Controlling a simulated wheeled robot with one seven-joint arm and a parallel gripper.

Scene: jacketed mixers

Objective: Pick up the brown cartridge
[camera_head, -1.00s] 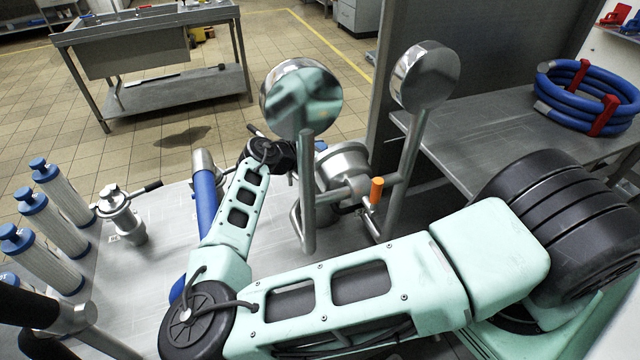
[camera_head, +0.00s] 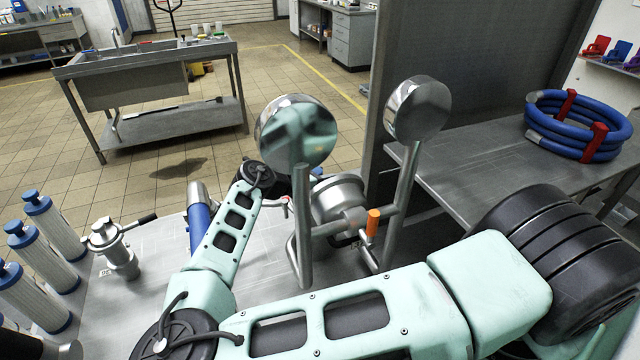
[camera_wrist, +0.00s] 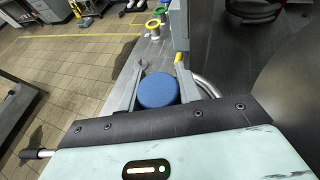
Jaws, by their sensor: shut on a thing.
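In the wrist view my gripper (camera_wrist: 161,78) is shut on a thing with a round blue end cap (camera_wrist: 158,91). The cap sits between the two grey fingers; the body below it is hidden, so I cannot tell its colour. No brown cartridge body shows in either view. In the head view my forearm reaches away past the steel fittings, and the fingers and the held thing are hidden there. Several white pleated cartridges with blue caps (camera_head: 45,245) stand at the left edge of the steel table.
A steel fitting with a black handle (camera_head: 115,247) stands right of the cartridges. Two round steel discs (camera_head: 418,108) on posts and an orange-handled fitting (camera_head: 372,224) rise close beside my arm. Coiled blue hose (camera_head: 580,122) lies on the right bench. A sink table (camera_head: 150,75) stands beyond open floor.

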